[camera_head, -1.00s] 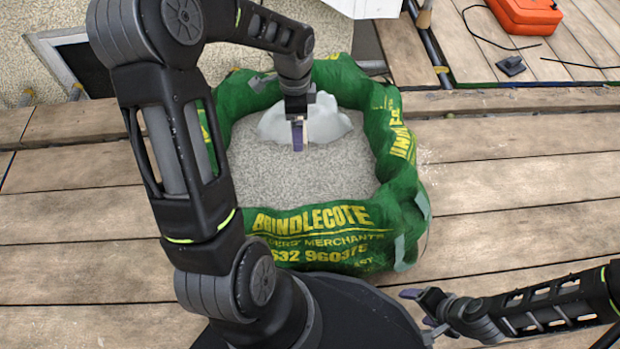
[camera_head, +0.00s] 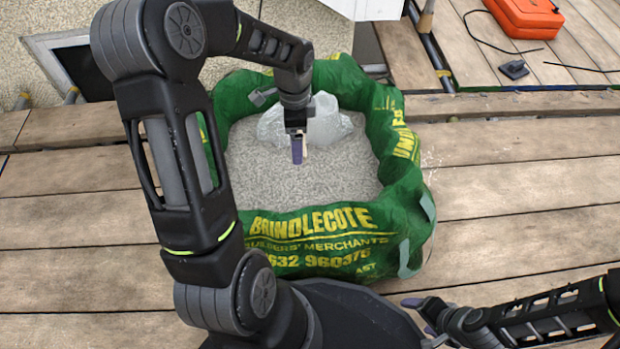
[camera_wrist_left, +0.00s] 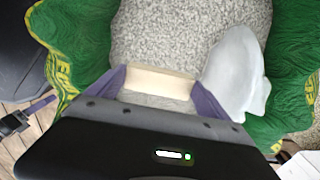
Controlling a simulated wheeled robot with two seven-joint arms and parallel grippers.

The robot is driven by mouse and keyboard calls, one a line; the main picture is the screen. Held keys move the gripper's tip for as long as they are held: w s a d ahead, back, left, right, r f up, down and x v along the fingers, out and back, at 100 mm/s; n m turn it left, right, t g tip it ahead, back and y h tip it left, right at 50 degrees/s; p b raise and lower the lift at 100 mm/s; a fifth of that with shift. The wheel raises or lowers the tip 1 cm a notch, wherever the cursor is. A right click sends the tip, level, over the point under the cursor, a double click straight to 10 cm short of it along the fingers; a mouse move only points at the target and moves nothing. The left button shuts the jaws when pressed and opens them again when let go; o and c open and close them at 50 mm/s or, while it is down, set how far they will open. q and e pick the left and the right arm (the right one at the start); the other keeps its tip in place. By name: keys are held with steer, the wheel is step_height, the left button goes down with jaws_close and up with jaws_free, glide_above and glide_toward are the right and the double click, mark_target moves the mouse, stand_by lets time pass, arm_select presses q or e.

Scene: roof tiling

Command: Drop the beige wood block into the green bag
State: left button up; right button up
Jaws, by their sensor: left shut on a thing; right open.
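The green bag (camera_head: 312,224) with yellow lettering stands open on the planks, its floor covered in grey gravel. My left gripper (camera_head: 298,152) is over the inside of the bag, pointing down. In the left wrist view it is shut on the beige wood block (camera_wrist_left: 158,83), which lies across between the two purple fingertips. In the head view the block is mostly hidden behind the fingers. The bag's green walls also show around it in the left wrist view (camera_wrist_left: 75,35). My right gripper (camera_head: 425,312) is open and empty at the lower right, outside the bag.
A whitish translucent sack (camera_head: 325,122) sits on the gravel at the back of the bag, beside my left gripper. An orange case (camera_head: 525,17) and black cable lie at the upper right. Bare planks (camera_head: 520,190) are clear right of the bag.

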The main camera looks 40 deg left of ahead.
arm_select(q)
steer(key=shift+f, duration=0.45)
arm_select(e)
steer(key=shift+w+f, duration=0.1)
steer(key=shift+f, duration=0.3)
arm_select(q)
steer(key=o, duration=1.1)
steer(key=shift+r, duration=0.2)
arm_select(e)
steer(key=shift+r, duration=0.1)
arm_select(q)
step_height(320, 180, up, 7)
steer(key=p, duration=0.3)
steer(key=shift+r, duration=0.3)
arm_select(e)
steer(key=r, duration=0.3)
steer(key=shift+s+r, duration=0.25)
steer(key=shift+s, duration=0.05)
arm_select(q)
steer(key=shift+f, duration=0.1)
arm_select(e)
steer(key=shift+s+d, duration=0.1)
